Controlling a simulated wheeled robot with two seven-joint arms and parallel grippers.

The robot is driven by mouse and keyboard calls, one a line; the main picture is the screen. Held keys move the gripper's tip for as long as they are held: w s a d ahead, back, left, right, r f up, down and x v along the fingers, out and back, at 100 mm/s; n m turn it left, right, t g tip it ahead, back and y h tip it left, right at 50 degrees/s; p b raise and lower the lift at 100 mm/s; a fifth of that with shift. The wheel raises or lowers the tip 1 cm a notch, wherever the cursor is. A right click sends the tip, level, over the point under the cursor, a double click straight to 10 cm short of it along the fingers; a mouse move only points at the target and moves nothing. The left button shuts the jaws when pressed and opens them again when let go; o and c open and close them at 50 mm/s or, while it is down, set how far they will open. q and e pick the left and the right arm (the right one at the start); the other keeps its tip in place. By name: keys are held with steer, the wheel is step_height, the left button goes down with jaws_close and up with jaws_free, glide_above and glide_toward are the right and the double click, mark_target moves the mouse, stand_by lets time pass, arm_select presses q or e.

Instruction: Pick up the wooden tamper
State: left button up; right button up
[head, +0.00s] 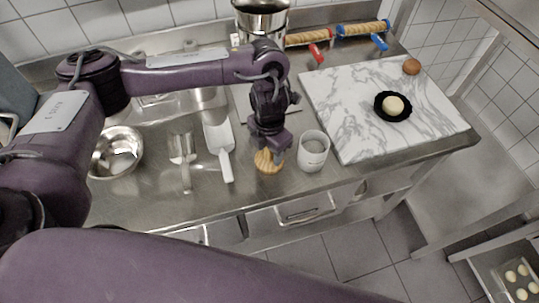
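The wooden tamper (268,166) stands on the steel counter near its front edge, a light brown round piece. My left gripper (270,154) points down right over it, and its fingers hide the tamper's upper part. I cannot tell whether the fingers are closed on it or only around it. My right gripper is not in view.
A white cup (313,151) stands close to the right of the tamper. A white scoop (220,145), a clear scoop (183,160) and a metal bowl (117,152) are to the left. A marble board (350,105) holds a black dish (381,112) with dough. Rolling pins (362,29) lie behind.

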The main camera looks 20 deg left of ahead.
arm_select(q)
jaws_close()
steer(key=shift+r, duration=0.1)
